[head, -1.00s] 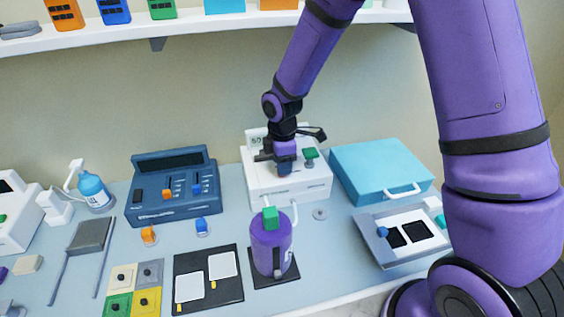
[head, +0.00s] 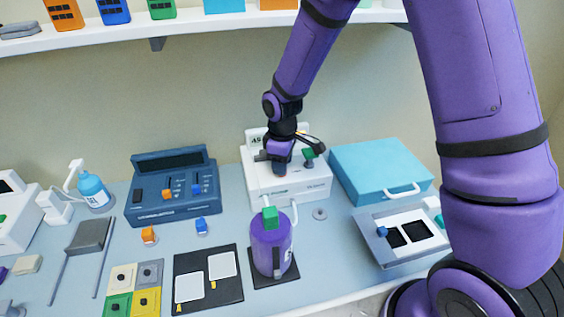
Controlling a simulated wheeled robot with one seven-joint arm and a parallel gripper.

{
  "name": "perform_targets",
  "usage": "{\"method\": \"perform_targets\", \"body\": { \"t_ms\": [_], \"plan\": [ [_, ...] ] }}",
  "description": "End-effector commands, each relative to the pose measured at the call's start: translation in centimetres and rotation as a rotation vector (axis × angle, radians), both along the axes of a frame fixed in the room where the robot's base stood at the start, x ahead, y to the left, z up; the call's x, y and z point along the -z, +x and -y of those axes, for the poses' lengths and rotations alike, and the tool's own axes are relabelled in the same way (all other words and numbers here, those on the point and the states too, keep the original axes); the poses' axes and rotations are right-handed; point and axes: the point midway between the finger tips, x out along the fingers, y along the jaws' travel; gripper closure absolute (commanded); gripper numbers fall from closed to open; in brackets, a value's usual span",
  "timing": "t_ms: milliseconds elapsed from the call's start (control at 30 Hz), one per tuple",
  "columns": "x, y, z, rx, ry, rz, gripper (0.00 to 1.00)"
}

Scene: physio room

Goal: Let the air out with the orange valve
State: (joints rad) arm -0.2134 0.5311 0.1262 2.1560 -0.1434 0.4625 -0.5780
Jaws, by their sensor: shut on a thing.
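The white machine (head: 312,186) stands at the back middle of the counter, with a small dark display (head: 257,140) at its back. My gripper (head: 280,163) points down over its top and is shut on the orange valve. Only a little orange of the valve (head: 281,176) shows under the fingers; the rest is hidden. A green knob (head: 309,154) stands on the machine just right of my gripper, apart from it. The display digits are too small to read surely.
A purple canister (head: 268,245) with a green top stands in front of the machine. A blue console (head: 172,190) is to the left, a light blue case (head: 376,172) to the right. A shelf (head: 210,24) runs above.

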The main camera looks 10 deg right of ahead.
Motion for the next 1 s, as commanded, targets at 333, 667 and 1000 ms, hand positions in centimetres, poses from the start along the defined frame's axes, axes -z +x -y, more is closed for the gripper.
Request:
{"method": "perform_targets", "body": {
  "t_ms": [333,667,1000],
  "plan": [
    [-0.07,0.01,-0.01,0.327,0.0,0.001,0.81],
    [-0.08,-0.02,0.03,0.614,0.001,0.002,0.81],
    [-0.09,-0.03,0.07,0.798,0.002,0.003,0.81]
  ]
}}
